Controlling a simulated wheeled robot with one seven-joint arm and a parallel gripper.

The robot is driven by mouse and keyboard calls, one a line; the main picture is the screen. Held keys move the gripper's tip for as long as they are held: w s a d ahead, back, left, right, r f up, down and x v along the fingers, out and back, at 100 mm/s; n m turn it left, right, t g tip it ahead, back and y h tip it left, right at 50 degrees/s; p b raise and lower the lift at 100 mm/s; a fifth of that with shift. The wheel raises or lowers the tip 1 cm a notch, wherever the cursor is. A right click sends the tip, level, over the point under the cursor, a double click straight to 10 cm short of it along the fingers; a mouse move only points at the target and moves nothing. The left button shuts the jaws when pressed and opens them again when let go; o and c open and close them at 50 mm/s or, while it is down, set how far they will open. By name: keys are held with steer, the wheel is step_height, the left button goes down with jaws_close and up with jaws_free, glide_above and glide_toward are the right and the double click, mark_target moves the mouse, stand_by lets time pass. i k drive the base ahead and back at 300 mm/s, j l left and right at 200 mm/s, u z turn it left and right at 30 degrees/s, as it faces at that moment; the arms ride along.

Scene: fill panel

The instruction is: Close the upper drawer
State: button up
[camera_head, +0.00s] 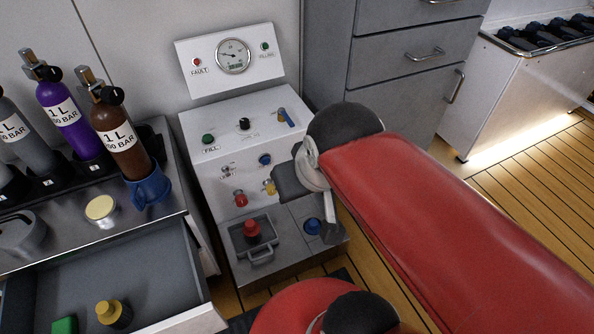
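An open drawer (130,262) juts out of the metal-topped bench (85,235) at the lower left. Its grey inside shows, with a light front edge at the bottom. A yellow-capped dark item (112,313) and a green block (64,326) lie in it. The bottom of the picture cuts off part of the drawer, and I cannot see any drawer below it. My red arm crosses from the lower right to the middle. At its end, grey and dark parts that look like my gripper (308,205) hang in front of the white panel, apart from the drawer. Its fingers are not clear.
The white fill panel (228,165) with gauge (233,56) stands between bench and arm. A grey cabinet (385,50) behind has shut drawers. Wood floor shows right.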

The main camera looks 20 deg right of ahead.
mark_target(157, 272)
steer(key=u, duration=0.4)
steer(key=j+u, duration=0.1)
steer(key=u, duration=0.35)
steer(key=j+u, duration=0.1)
steer(key=u, duration=0.7)
steer(key=j+u, duration=0.1)
steer(key=u, duration=0.3)
steer(key=k+z, duration=0.2)
steer(key=l, duration=0.05)
